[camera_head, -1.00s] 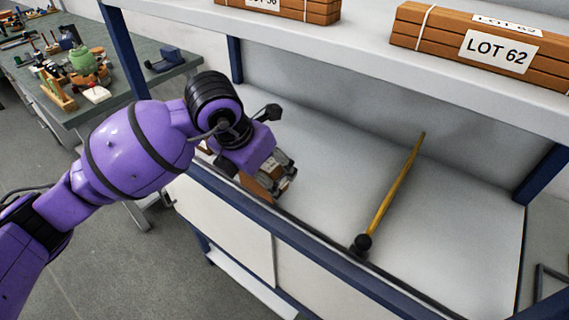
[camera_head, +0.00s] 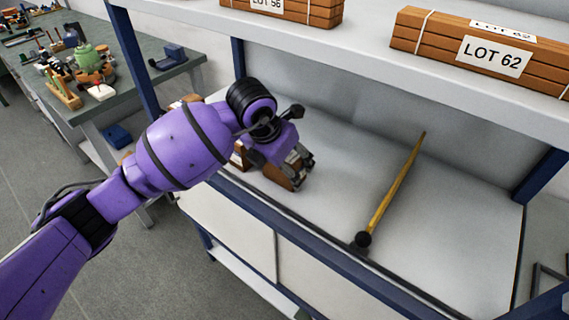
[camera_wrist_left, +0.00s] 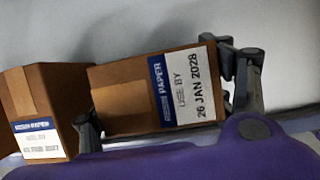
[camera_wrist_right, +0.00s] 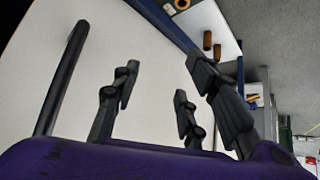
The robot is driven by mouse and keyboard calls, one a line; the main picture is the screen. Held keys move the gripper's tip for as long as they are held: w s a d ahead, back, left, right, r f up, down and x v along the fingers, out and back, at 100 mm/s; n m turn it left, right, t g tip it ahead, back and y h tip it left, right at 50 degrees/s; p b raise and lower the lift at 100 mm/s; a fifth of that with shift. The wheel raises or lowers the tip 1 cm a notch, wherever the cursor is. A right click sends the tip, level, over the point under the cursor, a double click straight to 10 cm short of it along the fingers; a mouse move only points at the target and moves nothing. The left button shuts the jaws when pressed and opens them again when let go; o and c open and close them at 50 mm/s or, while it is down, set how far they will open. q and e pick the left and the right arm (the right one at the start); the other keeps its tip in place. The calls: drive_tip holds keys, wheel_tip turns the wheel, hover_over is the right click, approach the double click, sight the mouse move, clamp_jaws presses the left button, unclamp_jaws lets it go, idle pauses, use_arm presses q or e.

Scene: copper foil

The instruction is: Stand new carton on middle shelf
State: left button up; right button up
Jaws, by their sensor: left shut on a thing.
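My left gripper (camera_head: 292,165) is shut on a brown carton (camera_head: 281,178) above the front left part of the middle shelf (camera_head: 330,170). In the left wrist view, the held carton (camera_wrist_left: 125,88) sits between my left fingers (camera_wrist_left: 165,95) and looks tilted. Its white and blue label reads PAPER, USE BY 26 JAN 2028. A second brown carton (camera_wrist_left: 40,95) with a PAPER label stands to its left; its date is too small to read. In the head view my arm mostly hides that carton. I cannot tell if the held carton touches the shelf. My right gripper (camera_wrist_right: 160,88) is open and empty.
A yellow-handled hammer (camera_head: 395,195) lies across the middle shelf, right of my left gripper. The shelf between them is clear. Wooden bundles marked LOT 56 (camera_head: 300,10) and LOT 62 (camera_head: 485,50) lie on the shelf above. A cluttered workbench (camera_head: 150,85) stands at the left.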

use_arm(q)
drive_tip(key=shift+f, duration=0.15)
drive_tip(key=o, duration=1.4)
drive_tip(key=shift+o, duration=0.2)
drive_tip(key=shift+r, duration=0.25)
drive_tip(key=v, duration=1.2)
drive_tip(key=shift+d, duration=0.1)
